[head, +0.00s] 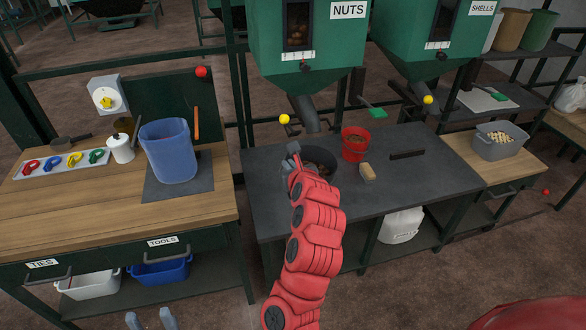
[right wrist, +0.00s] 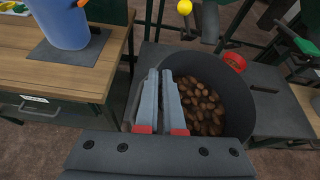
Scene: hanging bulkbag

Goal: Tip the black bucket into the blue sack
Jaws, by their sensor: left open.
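The black bucket (head: 322,158) is on the dark grey table, partly hidden behind my right arm in the head view. In the right wrist view the bucket (right wrist: 240,110) is upright and holds brown nuts (right wrist: 203,108). My right gripper (head: 293,152) is at the bucket's left rim; its fingers (right wrist: 160,78) are close together with the wall between them. The blue sack (head: 168,155) stands open-topped on a dark mat on the wooden bench, left of the bucket; its side shows in the right wrist view (right wrist: 62,22). My left gripper (head: 151,320) is open and empty at the bottom edge.
A red bucket (head: 355,146) and a tan block (head: 367,172) stand right of the black bucket. The NUTS hopper (head: 310,50) and its spout hang above. A gap separates bench and table.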

